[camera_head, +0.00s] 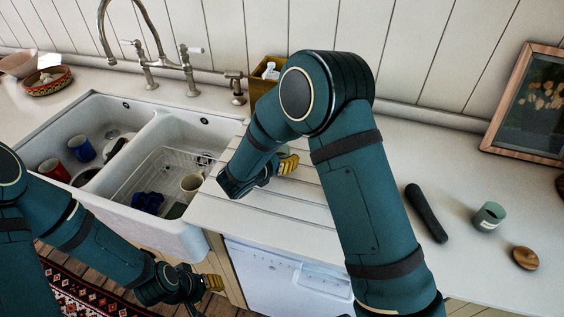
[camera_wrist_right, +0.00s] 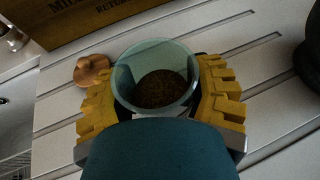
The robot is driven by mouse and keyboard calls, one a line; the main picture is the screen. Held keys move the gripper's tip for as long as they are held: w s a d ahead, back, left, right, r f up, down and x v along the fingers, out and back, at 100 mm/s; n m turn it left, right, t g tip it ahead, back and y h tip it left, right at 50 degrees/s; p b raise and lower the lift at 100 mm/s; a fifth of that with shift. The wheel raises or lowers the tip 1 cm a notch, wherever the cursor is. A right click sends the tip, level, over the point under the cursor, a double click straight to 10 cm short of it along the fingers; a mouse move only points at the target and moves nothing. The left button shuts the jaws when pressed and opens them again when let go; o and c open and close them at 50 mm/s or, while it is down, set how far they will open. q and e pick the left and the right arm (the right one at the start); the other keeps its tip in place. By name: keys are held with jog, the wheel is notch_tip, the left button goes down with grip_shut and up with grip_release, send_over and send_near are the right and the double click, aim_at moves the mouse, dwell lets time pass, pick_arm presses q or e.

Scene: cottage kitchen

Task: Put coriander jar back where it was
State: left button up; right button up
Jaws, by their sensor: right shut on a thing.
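My right gripper (camera_head: 287,165) is over the ridged draining area right of the sink, its yellow fingers partly hidden by its wrist. In the right wrist view, its fingers (camera_wrist_right: 160,103) are shut on either side of an open, pale green glass jar (camera_wrist_right: 125,80) with brown spice inside. No label on it is visible, so I cannot confirm it is coriander. A similar jar (camera_head: 489,216) with a pale label stands on the counter at the right. My left gripper (camera_head: 213,283) is low in front of the cabinets, seen from the side; its opening is unclear.
A round wooden lid (camera_head: 525,257) lies near the right jar; another wooden piece (camera_wrist_right: 92,70) lies beside the held jar. A dark pestle-like object (camera_head: 427,213) lies on the counter. A wooden box (camera_head: 262,88) stands at the back. The sink (camera_head: 172,137) holds mugs and a rack.

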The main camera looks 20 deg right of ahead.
notch_tip(320, 180, down, 2)
jog(key=shift+w+f, duration=0.1)
jog(key=shift+f, duration=0.1)
jog(key=shift+f, duration=0.1)
jog(key=o, duration=1.3)
jog(key=shift+c, duration=0.2)
jog(key=shift+r, duration=0.25)
jog(key=v, duration=1.2)
jog(key=shift+f+p, duration=0.1)
jog(key=shift+p, duration=0.2)
